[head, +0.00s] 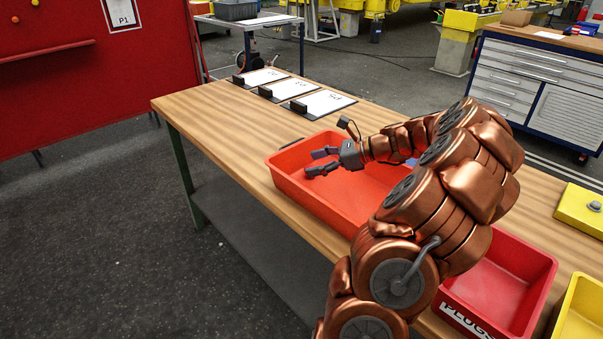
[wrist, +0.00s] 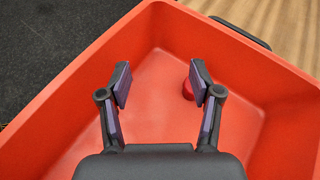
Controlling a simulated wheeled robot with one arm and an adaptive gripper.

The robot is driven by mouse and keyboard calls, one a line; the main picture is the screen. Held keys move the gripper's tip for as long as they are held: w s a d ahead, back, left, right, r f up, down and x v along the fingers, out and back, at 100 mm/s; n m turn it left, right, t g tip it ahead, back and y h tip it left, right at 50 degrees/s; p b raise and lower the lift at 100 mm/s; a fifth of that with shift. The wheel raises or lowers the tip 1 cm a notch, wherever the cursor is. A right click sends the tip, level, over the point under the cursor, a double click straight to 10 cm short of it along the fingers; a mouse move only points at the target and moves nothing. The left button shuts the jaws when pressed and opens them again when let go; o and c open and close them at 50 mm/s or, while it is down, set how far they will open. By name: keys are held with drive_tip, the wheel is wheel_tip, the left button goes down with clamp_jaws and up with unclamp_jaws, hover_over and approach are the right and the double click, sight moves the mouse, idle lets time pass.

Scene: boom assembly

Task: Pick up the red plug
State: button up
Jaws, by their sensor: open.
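The red plug (wrist: 188,89) shows in the wrist view as a small round red piece on the floor of the orange-red bin (wrist: 70,87). The right finger partly hides it. My gripper (wrist: 161,84) is open and empty, with its two fingers spread over the bin; the plug is beside and behind the right fingertip. Whether the finger touches the plug I cannot tell. In the head view, my gripper (head: 315,162) is over the left part of the orange-red bin (head: 310,199), and the plug cannot be made out there.
The bin stands on a wooden table (head: 225,115). A red bin marked PLUGS (head: 502,284) and a yellow bin (head: 582,312) are at the front right. Several papers (head: 325,103) on dark boards lie beyond the bin. A yellow block (head: 580,209) is at the right.

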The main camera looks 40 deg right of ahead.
drive_tip(key=d+f, duration=0.1)
drive_tip(key=d+f+m+b, duration=0.1)
drive_tip(key=d+f, duration=0.1)
drive_tip(key=s+d+f+m+t+h+b, duration=0.1)
drive_tip(key=d, duration=0.1)
drive_tip(key=shift+d+f, duration=0.25)
drive_tip(key=shift+f, duration=0.1)
drive_tip(key=b+x, duration=0.4)
drive_tip(key=x, duration=0.2)
drive_tip(key=shift+w+a+b, duration=0.1)
drive_tip(key=shift+w+b, duration=0.1)
drive_tip(key=shift+b, duration=0.2)
drive_tip(key=shift+w+a+b, duration=0.3)
drive_tip(key=shift+w, duration=0.3)
drive_tip(key=c, duration=1)
drive_tip(key=shift+o, duration=0.2)
